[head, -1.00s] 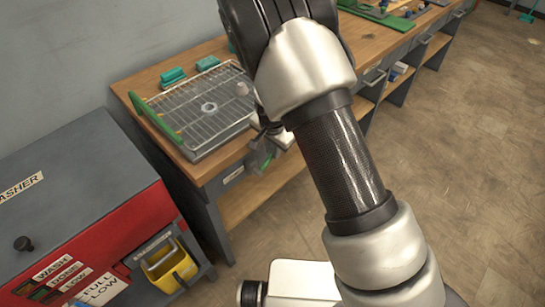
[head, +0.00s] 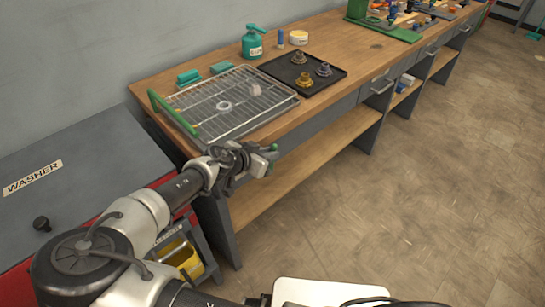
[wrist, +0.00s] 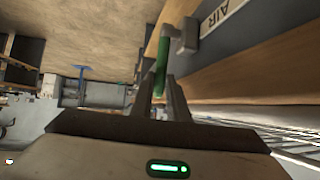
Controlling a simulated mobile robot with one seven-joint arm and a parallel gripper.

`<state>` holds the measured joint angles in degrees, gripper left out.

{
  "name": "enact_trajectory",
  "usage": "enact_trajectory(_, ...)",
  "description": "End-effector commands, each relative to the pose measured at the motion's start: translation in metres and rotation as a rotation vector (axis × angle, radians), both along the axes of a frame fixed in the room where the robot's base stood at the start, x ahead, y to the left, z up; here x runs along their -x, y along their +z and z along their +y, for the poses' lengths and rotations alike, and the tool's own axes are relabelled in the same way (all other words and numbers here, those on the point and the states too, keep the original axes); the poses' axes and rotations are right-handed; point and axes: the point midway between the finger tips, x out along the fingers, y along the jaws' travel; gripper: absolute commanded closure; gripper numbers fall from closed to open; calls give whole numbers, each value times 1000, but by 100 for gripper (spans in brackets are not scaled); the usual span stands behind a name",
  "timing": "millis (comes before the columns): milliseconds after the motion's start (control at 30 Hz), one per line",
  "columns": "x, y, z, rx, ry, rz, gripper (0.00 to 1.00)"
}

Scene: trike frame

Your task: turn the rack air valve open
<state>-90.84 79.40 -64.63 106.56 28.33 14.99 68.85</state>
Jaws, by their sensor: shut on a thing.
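The green valve lever (wrist: 162,62) stands between my gripper's fingertips in the wrist view, beside a grey valve fitting (wrist: 186,36) on the bench front. An AIR label (wrist: 221,14) is next to the fitting. My gripper (wrist: 160,92) is shut on the lever near its end. In the head view my gripper (head: 264,160) is at the bench's front edge, just below the rack; the lever is mostly hidden there. The wire rack (head: 232,98) lies flat on the bench, with a green bar along its left side.
The floor at right is clear.

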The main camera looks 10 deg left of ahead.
Motion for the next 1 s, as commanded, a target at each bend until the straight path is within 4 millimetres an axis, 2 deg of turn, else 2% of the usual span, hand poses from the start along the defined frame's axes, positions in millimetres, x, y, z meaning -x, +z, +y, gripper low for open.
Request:
enact_trajectory(233,4,-2,6,49,5,-61,100)
enact_trajectory(733,5,-1,6,60,3,-72,100)
enact_trajectory(767,5,-1,6,60,3,-72,84)
enact_trajectory(867,5,-2,6,60,2,-71,67)
enact_trajectory(1000,6,-2,5,61,1,-70,67)
